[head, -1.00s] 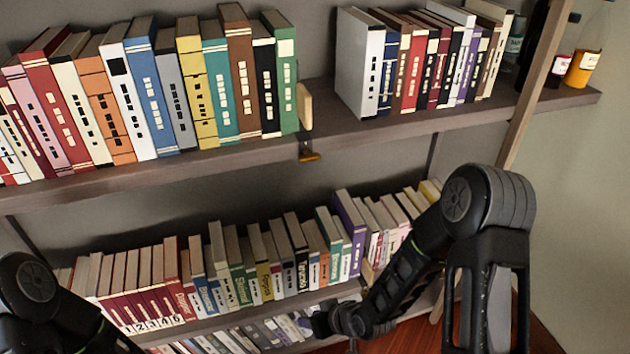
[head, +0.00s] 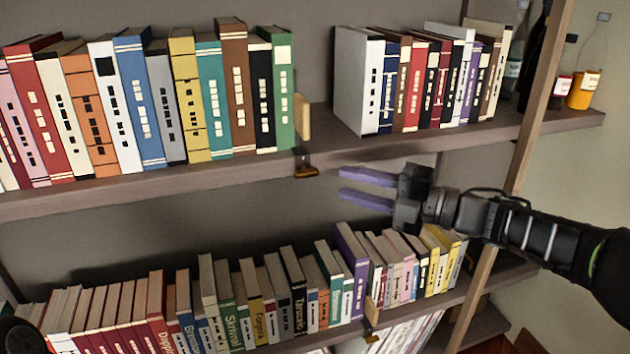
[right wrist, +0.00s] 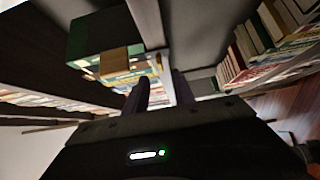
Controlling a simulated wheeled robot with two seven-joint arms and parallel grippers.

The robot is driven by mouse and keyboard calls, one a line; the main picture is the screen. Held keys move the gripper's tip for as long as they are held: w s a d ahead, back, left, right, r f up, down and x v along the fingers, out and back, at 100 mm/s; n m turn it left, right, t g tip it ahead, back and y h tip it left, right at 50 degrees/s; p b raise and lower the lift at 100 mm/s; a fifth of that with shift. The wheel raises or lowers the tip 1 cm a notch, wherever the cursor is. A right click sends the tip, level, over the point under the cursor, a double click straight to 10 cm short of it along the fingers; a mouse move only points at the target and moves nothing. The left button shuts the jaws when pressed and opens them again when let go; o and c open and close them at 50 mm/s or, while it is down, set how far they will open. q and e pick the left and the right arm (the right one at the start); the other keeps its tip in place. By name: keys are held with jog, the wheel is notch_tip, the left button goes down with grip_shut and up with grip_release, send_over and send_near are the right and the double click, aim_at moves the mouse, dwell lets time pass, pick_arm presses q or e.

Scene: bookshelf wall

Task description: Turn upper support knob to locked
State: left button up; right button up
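The upper support knob (head: 306,171) is a small brass piece under a dark clamp on the front edge of the upper shelf. It sits below a light wooden support (head: 302,116) beside the green book. Whether the knob is locked cannot be told. My right gripper (head: 343,182) points left, just right of the knob and apart from it. Its two purple fingers are parted with nothing between them. The right wrist view shows the fingers (right wrist: 161,80) and the wooden support (right wrist: 121,58); I cannot make out the knob there.
A row of books fills the upper shelf (head: 190,171) left of the support, and another row (head: 420,85) stands to the right. Bottles (head: 585,80) stand at the far right. Books (head: 230,310) fill the lower shelf. Space between the shelves is free around the knob.

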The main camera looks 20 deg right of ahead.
aim_at(313, 176)
jog(key=shift+x, duration=3.95)
jog(key=shift+c, duration=0.3)
grip_shut()
